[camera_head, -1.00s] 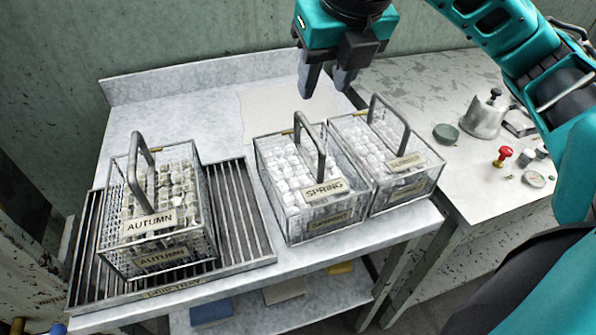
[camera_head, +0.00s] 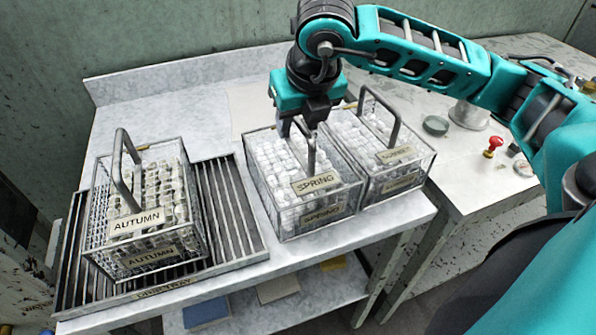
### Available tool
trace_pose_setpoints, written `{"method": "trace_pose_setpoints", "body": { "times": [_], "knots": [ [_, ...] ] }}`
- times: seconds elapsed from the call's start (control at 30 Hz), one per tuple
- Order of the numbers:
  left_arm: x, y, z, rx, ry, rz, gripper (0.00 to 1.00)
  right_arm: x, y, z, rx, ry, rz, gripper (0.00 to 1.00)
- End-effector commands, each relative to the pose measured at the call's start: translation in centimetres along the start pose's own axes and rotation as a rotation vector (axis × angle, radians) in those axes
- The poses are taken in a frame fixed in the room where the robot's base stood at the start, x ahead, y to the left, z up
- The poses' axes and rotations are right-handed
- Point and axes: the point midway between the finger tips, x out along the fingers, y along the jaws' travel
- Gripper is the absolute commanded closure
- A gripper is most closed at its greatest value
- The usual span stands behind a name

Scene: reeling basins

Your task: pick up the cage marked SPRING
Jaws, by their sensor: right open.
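The cage marked SPRING (camera_head: 283,190) stands on the table, a wire basket full of white cocoons with an upright handle and name plates on its front. My right gripper (camera_head: 297,130) points down over the back of this cage, at the top of its handle. Its jaws are open, and the gripper hides part of the handle. I cannot tell whether the fingers touch it. My left gripper is not in view.
The AUTUMN cage (camera_head: 150,254) stands on the slatted drip tray (camera_head: 233,212) at left. Another handled cage (camera_head: 418,163) stands close against the SPRING cage's right side. A side counter at right holds a small dish (camera_head: 435,125) and a red-knobbed item (camera_head: 493,146). The table behind the tray is clear.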

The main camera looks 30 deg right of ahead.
Motion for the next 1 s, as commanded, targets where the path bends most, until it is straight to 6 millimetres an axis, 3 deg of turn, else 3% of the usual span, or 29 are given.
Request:
{"method": "trace_pose_setpoints", "body": {
  "times": [0.23,0.67,1.0],
  "knots": [
    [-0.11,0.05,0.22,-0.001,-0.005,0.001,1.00,0.18,-0.01,0.01,0.000,-0.001,0.000,0.58],
    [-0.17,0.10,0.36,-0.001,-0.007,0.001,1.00,0.14,0.00,0.02,0.000,-0.001,0.000,0.99],
    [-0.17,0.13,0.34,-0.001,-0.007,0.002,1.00,0.12,0.00,0.03,0.000,-0.001,0.000,1.00]
  ]
}}
